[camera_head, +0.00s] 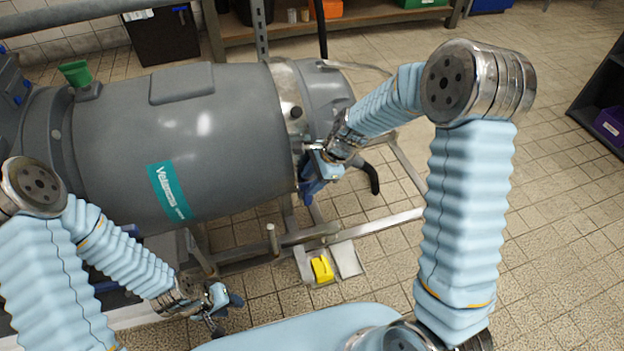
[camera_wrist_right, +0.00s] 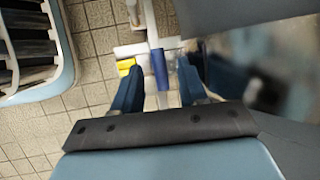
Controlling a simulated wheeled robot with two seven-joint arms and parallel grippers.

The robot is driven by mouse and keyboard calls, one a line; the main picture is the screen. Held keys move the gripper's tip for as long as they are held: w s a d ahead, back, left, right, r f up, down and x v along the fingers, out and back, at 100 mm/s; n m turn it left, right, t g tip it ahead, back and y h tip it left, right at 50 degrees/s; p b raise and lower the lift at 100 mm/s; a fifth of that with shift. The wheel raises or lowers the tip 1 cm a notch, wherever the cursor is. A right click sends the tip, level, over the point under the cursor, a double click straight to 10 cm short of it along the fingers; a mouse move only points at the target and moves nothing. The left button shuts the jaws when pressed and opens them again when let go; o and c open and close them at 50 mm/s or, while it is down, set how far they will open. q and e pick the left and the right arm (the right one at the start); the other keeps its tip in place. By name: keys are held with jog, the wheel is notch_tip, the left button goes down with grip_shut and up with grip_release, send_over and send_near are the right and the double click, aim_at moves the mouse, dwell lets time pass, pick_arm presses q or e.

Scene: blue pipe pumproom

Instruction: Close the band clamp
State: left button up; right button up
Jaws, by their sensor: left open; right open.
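The band clamp (camera_head: 290,98) is a pale metallic band around the right part of the big grey tank. Its lower part is hidden behind my right arm. My right gripper (camera_head: 309,187) is open at the tank's right end, by the band. In the right wrist view a blue grip on a pale bar (camera_wrist_right: 160,68) lies between the open fingers of that gripper (camera_wrist_right: 159,75), with gaps visible on both sides. It appears to be the clamp's lever, but I cannot tell for sure. My left gripper (camera_head: 229,312) is open and empty, low in front of the tank.
The grey tank (camera_head: 215,135) with a teal label lies on a metal frame (camera_head: 375,224). A black curved handle (camera_head: 371,178) sticks out right of my right gripper. A yellow block (camera_head: 322,269) is near the floor. Tiled floor is free at right; a workbench stands behind.

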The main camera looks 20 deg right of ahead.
jog(key=shift+c, duration=0.2)
grip_shut()
jog(key=shift+s+r+p, duration=0.1)
jog(key=shift+s+p, duration=0.1)
jog(key=shift+p, duration=0.2)
jog(key=shift+o, duration=0.2)
grip_release()
